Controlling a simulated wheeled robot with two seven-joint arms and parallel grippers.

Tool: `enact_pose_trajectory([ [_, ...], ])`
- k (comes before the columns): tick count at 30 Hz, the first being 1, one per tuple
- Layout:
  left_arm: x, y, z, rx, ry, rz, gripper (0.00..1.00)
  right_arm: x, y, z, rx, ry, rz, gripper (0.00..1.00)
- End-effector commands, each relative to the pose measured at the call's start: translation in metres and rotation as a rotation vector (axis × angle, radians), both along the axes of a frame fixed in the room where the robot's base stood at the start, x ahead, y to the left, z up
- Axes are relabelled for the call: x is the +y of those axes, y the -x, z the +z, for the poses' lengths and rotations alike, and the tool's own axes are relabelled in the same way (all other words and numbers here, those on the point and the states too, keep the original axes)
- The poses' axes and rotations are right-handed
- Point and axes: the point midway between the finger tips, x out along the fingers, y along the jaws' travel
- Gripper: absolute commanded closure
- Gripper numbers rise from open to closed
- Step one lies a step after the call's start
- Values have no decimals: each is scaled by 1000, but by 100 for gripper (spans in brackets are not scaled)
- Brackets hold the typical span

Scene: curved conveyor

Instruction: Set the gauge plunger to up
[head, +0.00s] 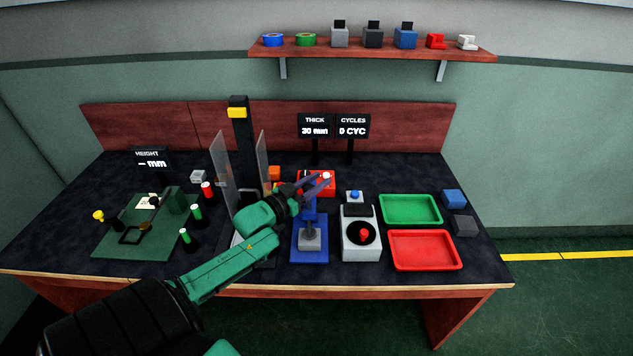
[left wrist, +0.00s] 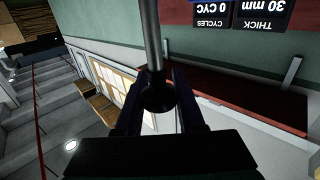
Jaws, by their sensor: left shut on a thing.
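The thickness gauge (head: 310,250) is a blue stand with a grey block (head: 310,238) on its base. My left arm hides much of its upper part. My left gripper (head: 322,180) is above the gauge in the head view. In the left wrist view, my left gripper (left wrist: 158,95) has its two dark fingers on either side of the plunger (left wrist: 152,40), a grey rod with a dark round end, and is shut on it. The thickness display (head: 314,126) reads 30 mm. My right gripper is not in view.
A grey box with a red knob (head: 361,240) stands right of the gauge. A green tray (head: 410,222) and a red tray (head: 426,267) lie farther right. Clear guard panels (head: 263,165) and a black column (head: 241,150) stand left. A red box (head: 303,174) is behind the gripper.

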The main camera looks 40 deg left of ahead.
Motion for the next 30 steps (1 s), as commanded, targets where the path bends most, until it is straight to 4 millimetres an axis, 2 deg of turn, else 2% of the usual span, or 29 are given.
enact_pose_trajectory([
  [5, 0, 0, 4, 1, 0, -1, 100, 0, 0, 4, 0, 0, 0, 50],
  [13, 0, 0, 49, 0, 1, 1, 100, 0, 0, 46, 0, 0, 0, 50],
  [22, 0, 0, 47, -2, 0, 1, 100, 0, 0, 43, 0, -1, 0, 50],
  [23, 0, 0, 47, -2, 0, 1, 55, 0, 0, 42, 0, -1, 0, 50],
  [24, 0, 0, 47, -2, 0, 0, 39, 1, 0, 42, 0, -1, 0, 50],
  [25, 0, 0, 47, -2, 0, 0, 32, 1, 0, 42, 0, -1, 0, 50],
  [30, 0, 0, 46, -1, 0, 1, 32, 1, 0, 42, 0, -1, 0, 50],
])
